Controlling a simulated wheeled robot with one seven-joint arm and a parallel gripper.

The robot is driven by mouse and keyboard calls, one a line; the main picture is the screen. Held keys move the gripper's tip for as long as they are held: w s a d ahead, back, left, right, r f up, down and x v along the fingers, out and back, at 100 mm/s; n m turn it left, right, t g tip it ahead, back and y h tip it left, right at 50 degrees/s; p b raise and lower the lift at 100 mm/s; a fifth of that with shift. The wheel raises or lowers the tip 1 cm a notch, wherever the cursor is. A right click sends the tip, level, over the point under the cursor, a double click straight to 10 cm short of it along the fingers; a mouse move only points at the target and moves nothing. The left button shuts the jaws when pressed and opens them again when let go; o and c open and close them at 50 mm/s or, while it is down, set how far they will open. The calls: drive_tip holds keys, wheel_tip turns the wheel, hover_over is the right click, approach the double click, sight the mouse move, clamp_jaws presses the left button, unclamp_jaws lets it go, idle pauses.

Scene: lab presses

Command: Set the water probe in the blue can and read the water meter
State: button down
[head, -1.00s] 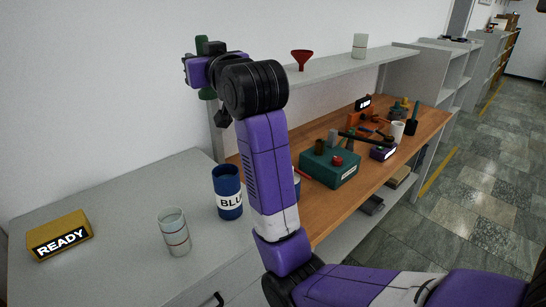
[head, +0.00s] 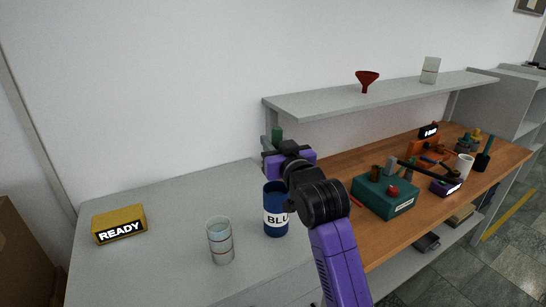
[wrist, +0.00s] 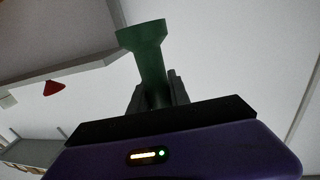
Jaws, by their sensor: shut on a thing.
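My gripper (head: 273,147) is shut on a green piece with a flared end (wrist: 142,35), which looks like the water probe. The wrist view shows it standing out between the fingers. In the head view the green piece (head: 277,134) shows above the gripper, behind and above the blue can. The blue can (head: 275,224) stands upright on the grey counter with a white label reading "BLU"; my arm covers part of its right side and rim. The yellow meter box (head: 119,224) on the left of the counter shows "READY".
A clear ringed glass (head: 220,241) stands left of the can. A grey shelf (head: 320,103) with a red funnel (head: 367,80) and a pale jar (head: 430,69) is behind. A wooden bench with a green box (head: 384,196) and tools lies right. The counter's back left is clear.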

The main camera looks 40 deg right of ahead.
drive_tip(key=shift+f, duration=2.15)
drive_tip(key=shift+f, duration=0.2)
drive_tip(key=c, duration=1.2)
unclamp_jaws()
drive_tip(key=shift+c, duration=0.2)
drive_tip(key=shift+r, duration=0.2)
drive_tip(key=b+v, duration=0.2)
drive_tip(key=v, duration=1)
